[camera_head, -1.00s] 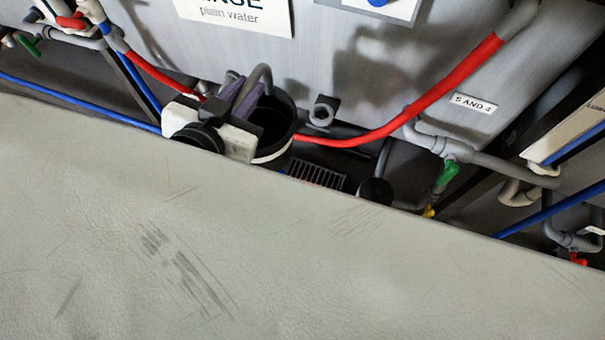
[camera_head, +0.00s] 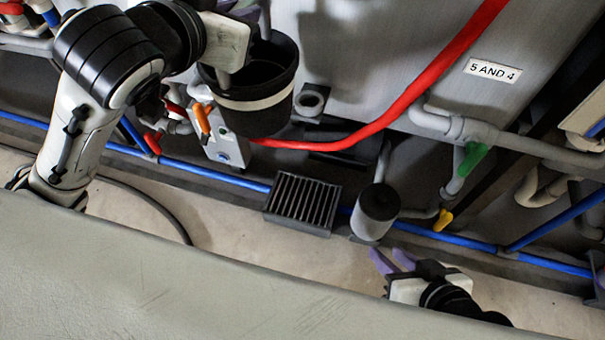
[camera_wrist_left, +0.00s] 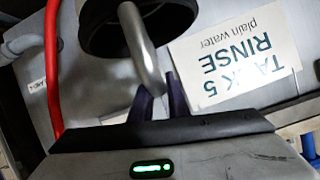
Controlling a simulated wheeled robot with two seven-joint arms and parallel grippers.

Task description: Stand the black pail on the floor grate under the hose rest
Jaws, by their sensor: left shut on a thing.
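The black pail (camera_head: 270,88) with a pale band hangs in front of the grey tank, above the floor and left of the floor grate (camera_head: 302,203). My left gripper (camera_head: 257,14) is at the top edge of the head view, shut on the pail's grey handle. In the left wrist view its purple fingers (camera_wrist_left: 157,103) are on the handle (camera_wrist_left: 141,50), and the pail (camera_wrist_left: 112,22) shows beyond. The grate lies bare on the floor. A grey ring fitting (camera_head: 311,99) on the tank may be the hose rest; I cannot tell. My right gripper (camera_head: 393,261) is open and empty, low right.
A red hose (camera_head: 410,95) sags across the tank front. A blue pipe (camera_head: 235,180) runs low along the wall behind the grate. Pale floor lies in front.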

